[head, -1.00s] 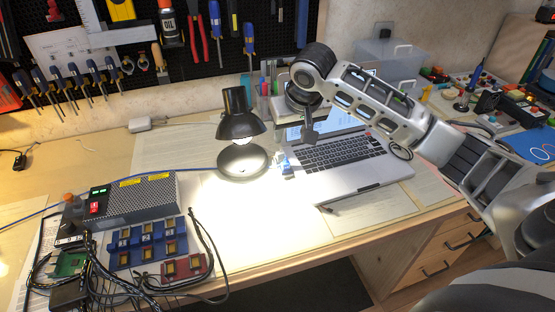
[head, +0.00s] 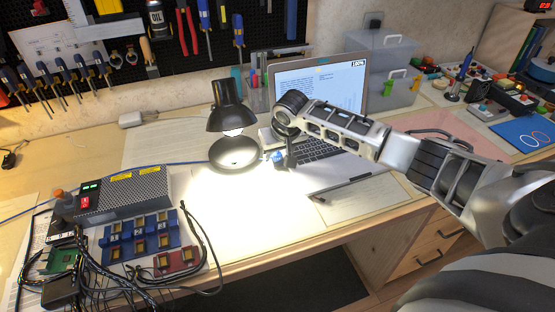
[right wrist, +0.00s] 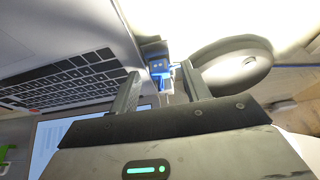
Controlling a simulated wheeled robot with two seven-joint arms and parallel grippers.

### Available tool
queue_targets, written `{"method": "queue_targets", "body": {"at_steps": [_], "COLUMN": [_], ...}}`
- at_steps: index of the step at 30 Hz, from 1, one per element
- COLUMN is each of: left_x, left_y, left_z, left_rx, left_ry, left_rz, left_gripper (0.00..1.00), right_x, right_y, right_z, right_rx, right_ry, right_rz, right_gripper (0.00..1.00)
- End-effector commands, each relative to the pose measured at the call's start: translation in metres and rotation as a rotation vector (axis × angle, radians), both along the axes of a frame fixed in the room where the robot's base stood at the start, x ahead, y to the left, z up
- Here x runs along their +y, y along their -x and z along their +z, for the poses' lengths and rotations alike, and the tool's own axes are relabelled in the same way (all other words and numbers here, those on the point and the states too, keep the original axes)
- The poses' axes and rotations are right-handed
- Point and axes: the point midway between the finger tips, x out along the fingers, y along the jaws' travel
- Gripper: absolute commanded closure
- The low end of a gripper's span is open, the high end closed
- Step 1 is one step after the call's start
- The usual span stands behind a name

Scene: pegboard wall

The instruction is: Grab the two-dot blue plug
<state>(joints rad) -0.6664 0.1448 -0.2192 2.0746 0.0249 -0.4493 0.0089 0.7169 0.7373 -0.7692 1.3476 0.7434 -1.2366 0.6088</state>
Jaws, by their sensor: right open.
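A small blue plug (head: 279,157) lies on the desk between the black lamp's base and the laptop. In the right wrist view the blue plug (right wrist: 160,69) shows between the fingertips or just beyond them, with a pale tip. Its dots are too small to make out. My right gripper (head: 291,158) points down right beside the plug, partly hidden by its own arm. The right wrist view shows the gripper (right wrist: 160,78) open, with one finger on each side of the plug and no visible grip on it. My left gripper is not in view.
The black lamp (head: 234,130) stands close to the left of the plug. The laptop (head: 330,95) is open behind and to the right. A power box (head: 122,192) with blue sockets (head: 142,236) and cables sits at front left. Lit paper covers the desk's middle.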

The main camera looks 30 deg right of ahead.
Motion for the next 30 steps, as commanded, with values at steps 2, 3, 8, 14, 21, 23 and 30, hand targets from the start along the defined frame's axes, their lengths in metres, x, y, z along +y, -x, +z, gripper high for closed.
{"method": "queue_targets", "body": {"at_steps": [2, 3, 8, 14, 21, 23, 30], "left_x": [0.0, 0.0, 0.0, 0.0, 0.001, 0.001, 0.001], "left_y": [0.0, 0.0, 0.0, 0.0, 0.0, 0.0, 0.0], "left_z": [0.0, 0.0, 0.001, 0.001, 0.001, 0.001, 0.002], "left_rx": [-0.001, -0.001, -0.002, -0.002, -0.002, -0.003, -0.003], "left_ry": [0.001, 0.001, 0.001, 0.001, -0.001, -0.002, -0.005], "left_rz": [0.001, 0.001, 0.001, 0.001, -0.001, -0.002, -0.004], "left_gripper": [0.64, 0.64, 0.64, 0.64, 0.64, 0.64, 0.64], "right_x": [0.0, 0.0, 0.0, -0.001, -0.001, -0.001, -0.001], "right_y": [-0.001, -0.002, -0.002, -0.001, -0.001, -0.001, -0.003], "right_z": [-0.003, -0.003, -0.003, -0.003, -0.003, -0.002, 0.019], "right_rx": [-0.001, -0.001, -0.001, -0.001, -0.001, -0.001, -0.005], "right_ry": [0.001, 0.001, 0.001, 0.001, 0.001, 0.001, 0.001], "right_rz": [0.0, 0.001, 0.001, 0.0, 0.0, 0.0, -0.001], "right_gripper": [0.53, 0.53, 0.53, 1.0, 1.0, 1.0, 1.0]}}
